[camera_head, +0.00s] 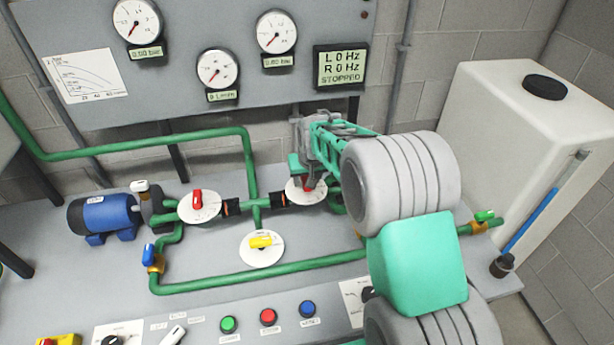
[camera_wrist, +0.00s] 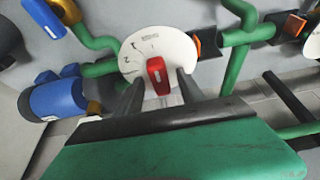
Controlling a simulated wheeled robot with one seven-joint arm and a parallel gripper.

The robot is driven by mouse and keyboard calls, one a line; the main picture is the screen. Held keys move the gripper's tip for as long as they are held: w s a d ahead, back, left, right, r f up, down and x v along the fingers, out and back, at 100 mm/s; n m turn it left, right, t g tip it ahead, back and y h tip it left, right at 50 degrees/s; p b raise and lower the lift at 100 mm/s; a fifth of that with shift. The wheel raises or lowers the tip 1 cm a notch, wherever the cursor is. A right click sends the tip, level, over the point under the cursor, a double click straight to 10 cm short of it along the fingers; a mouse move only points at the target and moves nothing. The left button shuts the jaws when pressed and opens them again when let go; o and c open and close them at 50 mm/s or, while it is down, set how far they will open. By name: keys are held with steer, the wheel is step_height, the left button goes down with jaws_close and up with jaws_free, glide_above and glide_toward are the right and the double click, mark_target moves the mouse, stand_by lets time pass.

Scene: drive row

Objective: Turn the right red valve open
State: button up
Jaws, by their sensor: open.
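The right red valve has a round white dial plate (camera_head: 305,193), partly hidden behind my gripper (camera_head: 309,180) in the head view. In the wrist view its red handle (camera_wrist: 157,74) stands on the white plate (camera_wrist: 150,44), its length roughly up and down the picture. My gripper (camera_wrist: 160,92) is open, with one dark finger on each side of the handle. I cannot tell whether either finger touches it. The left red valve (camera_head: 197,197) sits on its own white plate further left, clear of my gripper.
A yellow valve (camera_head: 261,241) lies in front, between the red valves. Green pipes (camera_head: 265,278) run around them. A blue motor (camera_head: 103,215) is at the left, another blue motor (camera_wrist: 66,95) is in the wrist view. The display (camera_head: 341,66) reads "STOPPED". A white tank (camera_head: 530,130) stands right.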

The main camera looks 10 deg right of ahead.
steer(key=shift+f, duration=0.15)
jaws_close()
stand_by(0.4)
